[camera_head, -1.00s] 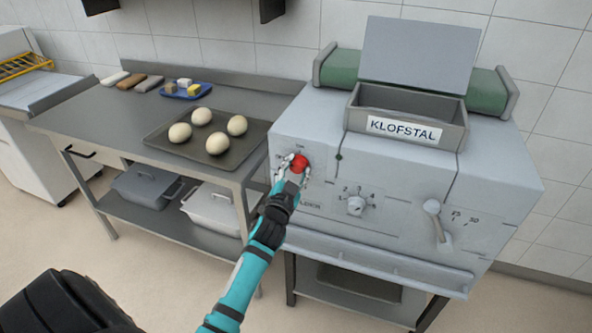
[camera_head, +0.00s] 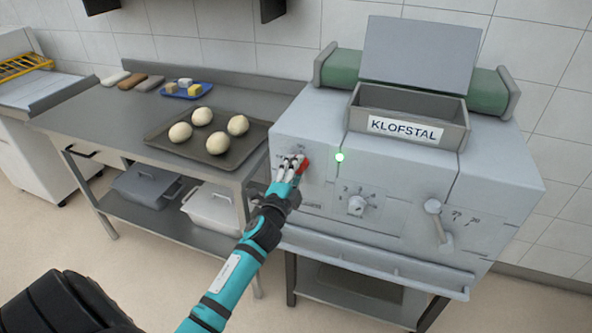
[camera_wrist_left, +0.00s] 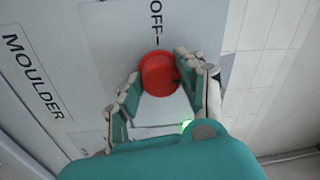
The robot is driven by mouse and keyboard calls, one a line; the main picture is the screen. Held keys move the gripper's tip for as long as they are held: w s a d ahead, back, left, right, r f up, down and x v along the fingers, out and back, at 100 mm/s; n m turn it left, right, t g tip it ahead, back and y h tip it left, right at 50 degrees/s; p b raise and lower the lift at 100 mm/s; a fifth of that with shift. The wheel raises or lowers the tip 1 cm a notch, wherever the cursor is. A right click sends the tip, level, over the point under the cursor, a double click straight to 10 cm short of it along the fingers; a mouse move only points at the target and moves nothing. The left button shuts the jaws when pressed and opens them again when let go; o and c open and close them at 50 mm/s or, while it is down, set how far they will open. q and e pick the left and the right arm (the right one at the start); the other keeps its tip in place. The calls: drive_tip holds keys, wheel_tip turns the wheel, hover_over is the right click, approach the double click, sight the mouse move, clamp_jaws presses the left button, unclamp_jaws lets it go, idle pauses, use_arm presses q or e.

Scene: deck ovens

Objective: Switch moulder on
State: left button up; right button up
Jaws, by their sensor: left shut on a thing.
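The moulder (camera_head: 400,185) is a big grey machine with a KLOFSTAL hopper on top. Its red knob (camera_head: 304,164) is on the left part of the front panel. The knob also shows in the wrist view (camera_wrist_left: 158,73), below the word OFF. My left gripper (camera_head: 293,162) is shut on the red knob, its fingers on both sides of it. The knob's pointer cannot be made out. My right gripper is not in view.
A numbered dial (camera_head: 356,204) and a lever (camera_head: 438,220) are on the same panel, to the right. A steel table on the left bears a tray (camera_head: 160,142) with several dough balls. A rail (camera_head: 370,262) runs below the panel.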

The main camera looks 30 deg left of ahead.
use_arm(q)
drive_tip(key=shift+m, duration=0.7)
drive_tip(key=o, duration=1.2)
drive_tip(key=v, duration=1.2)
drive_tip(key=shift+f, duration=0.1)
